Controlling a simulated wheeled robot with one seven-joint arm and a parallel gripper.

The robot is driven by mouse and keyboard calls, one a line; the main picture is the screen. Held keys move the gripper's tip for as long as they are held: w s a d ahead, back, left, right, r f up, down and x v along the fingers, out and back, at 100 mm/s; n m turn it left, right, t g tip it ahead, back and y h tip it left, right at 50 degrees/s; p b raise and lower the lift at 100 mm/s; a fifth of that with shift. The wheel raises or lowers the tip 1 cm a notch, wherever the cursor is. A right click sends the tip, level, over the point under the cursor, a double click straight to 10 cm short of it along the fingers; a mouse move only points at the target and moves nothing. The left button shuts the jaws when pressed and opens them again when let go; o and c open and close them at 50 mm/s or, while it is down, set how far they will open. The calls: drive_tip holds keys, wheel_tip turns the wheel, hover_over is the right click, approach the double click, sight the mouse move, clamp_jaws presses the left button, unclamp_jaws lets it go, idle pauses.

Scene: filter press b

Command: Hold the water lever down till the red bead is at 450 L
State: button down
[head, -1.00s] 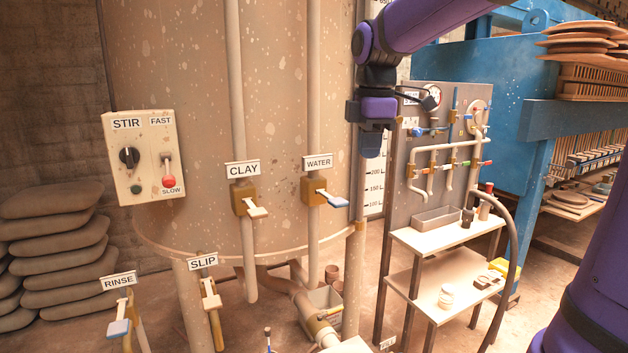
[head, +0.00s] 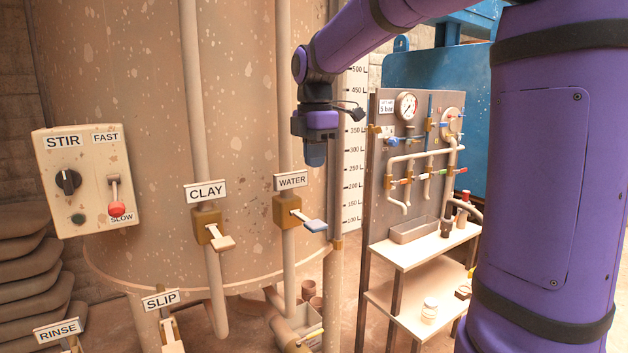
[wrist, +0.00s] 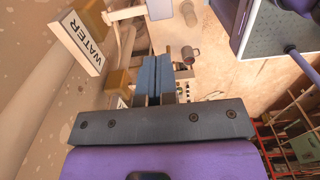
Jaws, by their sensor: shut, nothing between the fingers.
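The water valve (head: 287,211) sits on a pipe under the WATER sign (head: 291,181). In the wrist view, the shut blue fingers (wrist: 155,78) are beside the WATER sign (wrist: 83,42); I cannot make out the lever there. The litre scale (head: 353,170) stands right of the tank, marked from 100 to 500. I cannot make out a red bead on it.
The clay valve (head: 210,225) and its lever are left of the water valve. The STIR box (head: 88,180) is farther left. A panel of pipes and a gauge (head: 405,106) stands right, behind a white shelf (head: 425,246). A vertical post stands close right of the lever.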

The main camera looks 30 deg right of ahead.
sight(316, 225)
wheel_tip(316, 225, down, 13)
drive_tip(key=shift+r, duration=0.1)
idle(0.3)
drive_tip(key=shift+s, duration=0.1)
drive_tip(key=shift+s+f+t, duration=0.25)
drive_tip(key=shift+f+t, duration=0.85)
drive_tip(key=shift+t, duration=0.1)
drive_tip(key=shift+s+x, duration=0.25)
drive_tip(key=shift+x, duration=0.95)
drive_tip(key=shift+f, duration=0.2)
drive_tip(key=shift+s+f, duration=0.1)
drive_tip(key=shift+s, duration=0.05)
idle(4.2)
